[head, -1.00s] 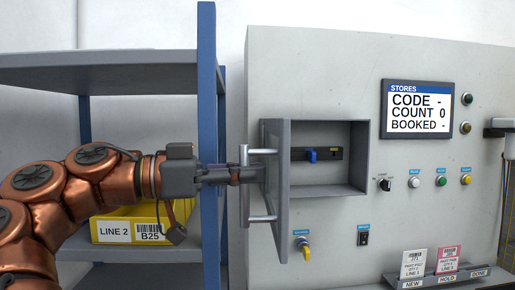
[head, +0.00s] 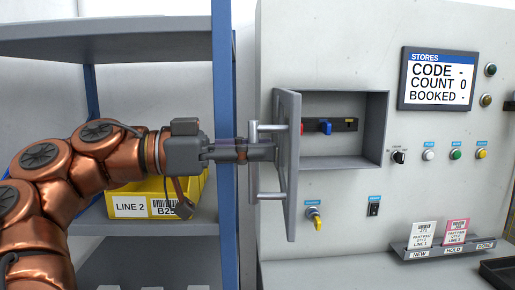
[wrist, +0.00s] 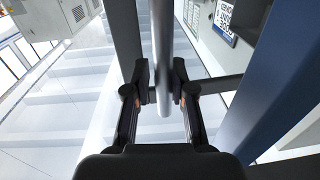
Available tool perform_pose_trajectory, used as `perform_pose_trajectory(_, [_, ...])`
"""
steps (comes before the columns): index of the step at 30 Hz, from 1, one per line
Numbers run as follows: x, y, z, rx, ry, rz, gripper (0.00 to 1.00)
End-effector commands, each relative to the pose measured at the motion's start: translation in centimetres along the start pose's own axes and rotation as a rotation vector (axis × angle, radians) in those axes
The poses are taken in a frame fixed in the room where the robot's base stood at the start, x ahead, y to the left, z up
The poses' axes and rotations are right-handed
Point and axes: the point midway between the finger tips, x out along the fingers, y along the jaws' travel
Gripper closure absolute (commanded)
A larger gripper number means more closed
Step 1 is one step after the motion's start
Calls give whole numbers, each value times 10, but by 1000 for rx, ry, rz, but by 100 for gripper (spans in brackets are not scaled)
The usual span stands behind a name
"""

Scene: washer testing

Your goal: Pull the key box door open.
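The grey key box (head: 345,150) is a recess in the light panel. Its door (head: 288,165) stands wide open at the left side, seen almost edge-on and pointing out toward me. The door's bar handle (head: 253,180) sticks out to the left on two posts. My gripper (head: 262,151) comes from the left and is at the handle's upper half. In the wrist view, my gripper's two fingers (wrist: 160,85) close around the vertical bar handle (wrist: 163,100), one finger on each side. Inside the box, a red key tag and a blue one (head: 325,127) show on a black rail.
A blue shelf post (head: 224,120) stands close behind my gripper. A yellow bin (head: 130,202) sits on the grey shelf left of it. A yellow key switch (head: 317,219) is below the box. A screen (head: 437,80) and buttons are to the right.

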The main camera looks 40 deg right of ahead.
Motion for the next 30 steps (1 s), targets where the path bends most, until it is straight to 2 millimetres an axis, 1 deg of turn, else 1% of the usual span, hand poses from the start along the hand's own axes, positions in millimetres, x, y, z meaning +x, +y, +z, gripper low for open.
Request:
perform_pose_trajectory(1, [0,0,0,-1,0,0,69])
perform_pose_trajectory(4, [1,-1,0,-1,0,1,59])
perform_pose_trajectory(20, [1,1,-1,5,-9,3,59])
perform_pose_trajectory(30, [-4,5,-3,15,-21,5,59])
